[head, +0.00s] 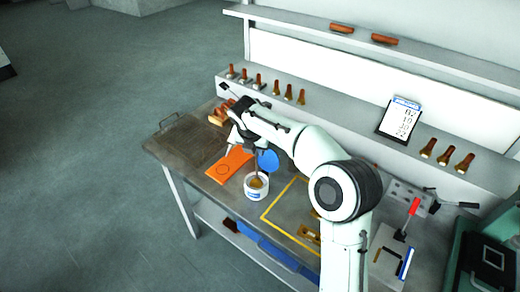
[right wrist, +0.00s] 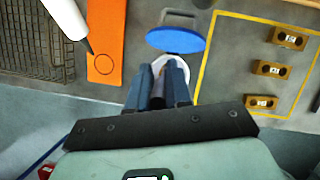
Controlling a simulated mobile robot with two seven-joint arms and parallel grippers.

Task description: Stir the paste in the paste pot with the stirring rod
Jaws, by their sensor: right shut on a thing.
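The white paste pot (head: 257,194) stands on the bench with its top open and yellow-brown paste (head: 256,184) inside. My right gripper (head: 253,151) is above the pot, shut on the stirring rod (head: 257,173), a thin dark rod running down into the pot. The arm hides part of the grip. In the right wrist view the fingers (right wrist: 157,85) cover most of the pot (right wrist: 172,61), and the rod is hard to make out. My left gripper does not show.
A blue disc (head: 268,160) is behind the pot. An orange pad (head: 229,166) lies left of it, with a white tapered thing with a dark tip (right wrist: 67,20) over it. A wire mesh (head: 187,137) lies further left. A yellow outline (head: 283,202) with brass-coloured blocks (right wrist: 289,38) is right.

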